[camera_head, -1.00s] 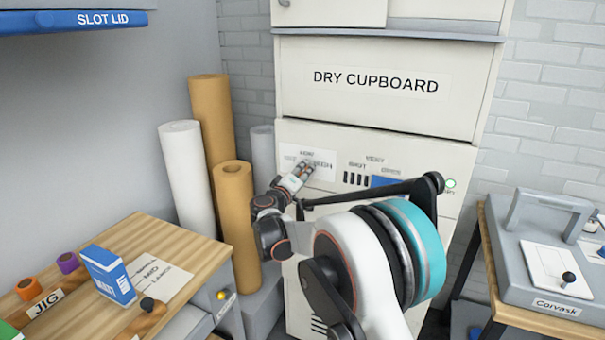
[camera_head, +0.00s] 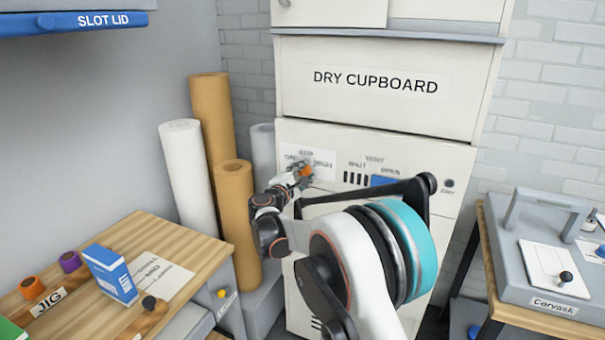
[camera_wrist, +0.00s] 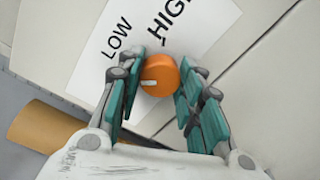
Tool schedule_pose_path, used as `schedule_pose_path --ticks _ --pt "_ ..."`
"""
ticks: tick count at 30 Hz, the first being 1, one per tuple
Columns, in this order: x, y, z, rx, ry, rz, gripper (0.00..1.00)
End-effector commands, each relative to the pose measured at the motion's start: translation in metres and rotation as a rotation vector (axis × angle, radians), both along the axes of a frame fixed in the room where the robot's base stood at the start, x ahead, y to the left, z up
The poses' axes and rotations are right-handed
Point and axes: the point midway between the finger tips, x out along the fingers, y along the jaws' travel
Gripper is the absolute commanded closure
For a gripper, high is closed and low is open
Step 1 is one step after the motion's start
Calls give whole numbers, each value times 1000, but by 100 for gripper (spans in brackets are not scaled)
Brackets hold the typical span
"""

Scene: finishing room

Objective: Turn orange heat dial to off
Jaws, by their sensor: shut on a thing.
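The orange heat dial (camera_wrist: 160,75) sits on a white label plate (camera_wrist: 95,60) on the cupboard front. LOW and HIGH show on the plate in the wrist view; I see no OFF word there. A white mark on the dial points left in the wrist view, away from HIGH. My gripper (camera_wrist: 159,84) is shut on the dial, one teal-padded finger on each side. In the head view my gripper (camera_head: 301,176) is at the panel, and a small part of the orange dial (camera_head: 306,171) shows beside the fingers.
The DRY CUPBOARD (camera_head: 375,82) has vent slots and a blue slider (camera_head: 384,181) right of the dial. A round indicator (camera_head: 449,183) there is dark. Paper rolls (camera_head: 233,205) stand close left of my arm. A wooden bench (camera_head: 190,243) is left, another table right.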

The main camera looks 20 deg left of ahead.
Motion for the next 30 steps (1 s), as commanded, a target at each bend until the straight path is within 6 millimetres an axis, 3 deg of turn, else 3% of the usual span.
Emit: schedule_pose_path --ticks 15,30 --pt "-1 1 -1 -323 26 1 90" --pt "-1 1 -1 -378 31 0 90"
